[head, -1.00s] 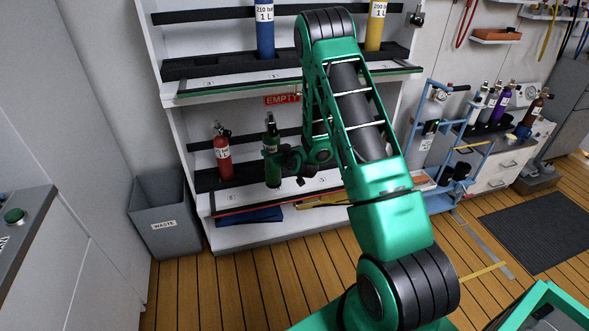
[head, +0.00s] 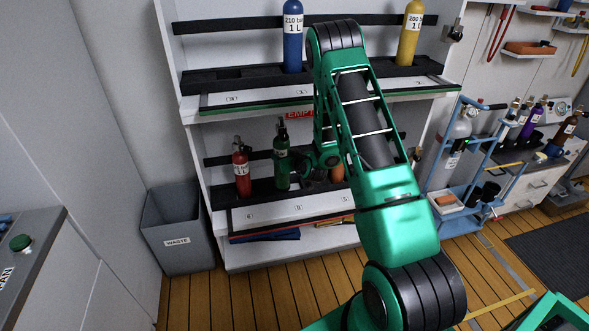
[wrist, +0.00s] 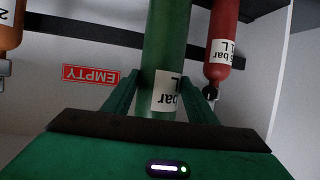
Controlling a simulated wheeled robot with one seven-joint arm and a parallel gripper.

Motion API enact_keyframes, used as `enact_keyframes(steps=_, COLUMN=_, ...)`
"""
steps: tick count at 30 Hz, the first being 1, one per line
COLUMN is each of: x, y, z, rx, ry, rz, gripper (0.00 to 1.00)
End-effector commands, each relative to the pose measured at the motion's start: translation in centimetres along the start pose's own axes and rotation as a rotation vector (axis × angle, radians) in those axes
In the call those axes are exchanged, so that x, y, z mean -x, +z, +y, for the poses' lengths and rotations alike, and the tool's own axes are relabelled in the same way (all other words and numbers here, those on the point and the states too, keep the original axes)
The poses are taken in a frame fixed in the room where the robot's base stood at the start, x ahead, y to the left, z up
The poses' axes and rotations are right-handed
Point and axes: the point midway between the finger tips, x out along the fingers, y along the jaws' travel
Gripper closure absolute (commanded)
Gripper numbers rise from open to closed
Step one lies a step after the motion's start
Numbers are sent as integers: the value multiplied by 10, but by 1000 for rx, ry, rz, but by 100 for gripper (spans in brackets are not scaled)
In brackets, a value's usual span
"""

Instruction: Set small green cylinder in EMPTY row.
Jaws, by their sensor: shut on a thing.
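The small green cylinder (head: 282,168) is upright in the lower EMPTY row, beside a red cylinder (head: 242,170). My gripper (head: 297,162) is shut on its body from the right in the head view. In the wrist view, which is upside down, the green cylinder (wrist: 165,45) stands between my two fingers (wrist: 160,98). The red EMPTY sign (head: 299,115) hangs above this row, partly covered by my arm. The cylinder's base is at the black holder (head: 262,190); I cannot tell whether it rests there.
An orange cylinder (head: 337,173) stands right of my gripper, mostly hidden by my arm. Blue (head: 292,40) and yellow (head: 410,35) cylinders stand on the upper shelf. A grey waste bin (head: 178,230) is at the left. A blue trolley (head: 470,160) stands right of the shelf.

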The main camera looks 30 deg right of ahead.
Motion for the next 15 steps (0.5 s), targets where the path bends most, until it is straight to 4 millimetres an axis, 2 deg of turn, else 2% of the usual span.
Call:
enact_keyframes(steps=3, x=-16, y=2, z=19, rx=-1, ry=7, rz=10, gripper=100)
enact_keyframes(steps=15, x=-67, y=19, z=65, rx=-2, ry=7, rz=10, gripper=100)
